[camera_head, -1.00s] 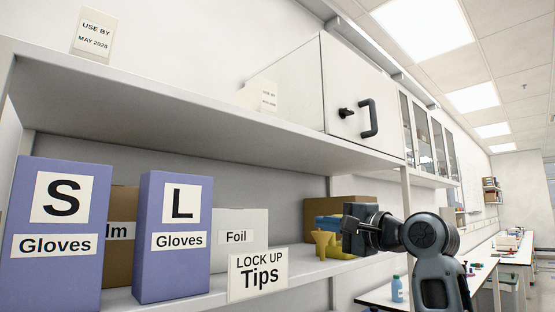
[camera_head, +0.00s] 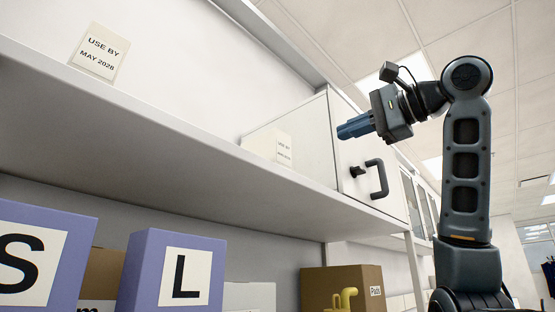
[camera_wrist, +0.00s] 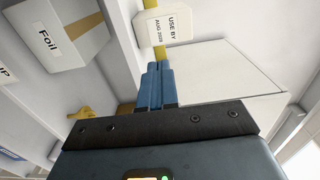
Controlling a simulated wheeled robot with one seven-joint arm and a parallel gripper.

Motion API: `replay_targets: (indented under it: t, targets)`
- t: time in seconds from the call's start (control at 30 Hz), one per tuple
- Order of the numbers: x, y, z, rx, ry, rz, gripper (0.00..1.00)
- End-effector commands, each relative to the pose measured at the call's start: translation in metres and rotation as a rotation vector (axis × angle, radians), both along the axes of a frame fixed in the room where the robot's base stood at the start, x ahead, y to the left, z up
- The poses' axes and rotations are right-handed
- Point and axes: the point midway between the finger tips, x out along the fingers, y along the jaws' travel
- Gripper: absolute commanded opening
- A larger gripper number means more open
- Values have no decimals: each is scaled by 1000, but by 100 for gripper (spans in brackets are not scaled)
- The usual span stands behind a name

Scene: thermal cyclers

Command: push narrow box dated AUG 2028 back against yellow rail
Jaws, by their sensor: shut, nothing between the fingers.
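The USE BY AUG 2028 label (camera_wrist: 168,26) shows at the top of the wrist view, just beyond my fingertips. In the head view a small white USE BY label (camera_head: 284,150) with an unclear date stands on the upper shelf; the pale box outline there blends with the white behind. A yellow strip (camera_wrist: 153,50), apparently the rail, runs behind the label and my fingers. My gripper (camera_head: 342,131) has blue fingers pointing left, in front of the white cabinet at upper-shelf height. It is shut and empty, and its fingertips also show in the wrist view (camera_wrist: 155,70). Contact cannot be told.
Another label, USE BY MAY 2028 (camera_head: 99,52), stands at the left of the upper shelf (camera_head: 150,130). A white cabinet (camera_head: 352,150) with a black handle (camera_head: 378,180) is at right. Purple glove boxes (camera_head: 170,275) and a Foil box (camera_wrist: 62,38) sit below.

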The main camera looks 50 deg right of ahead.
Motion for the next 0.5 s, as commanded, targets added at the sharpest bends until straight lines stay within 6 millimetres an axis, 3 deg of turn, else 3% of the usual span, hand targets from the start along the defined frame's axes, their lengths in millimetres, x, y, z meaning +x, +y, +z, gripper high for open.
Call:
replay_targets:
  t: [0.17, 0.5]
  targets:
    - [4, 2, 4, -1, 5, -3, 0]
    - [64, 3, 5, 0, 6, -1, 0]
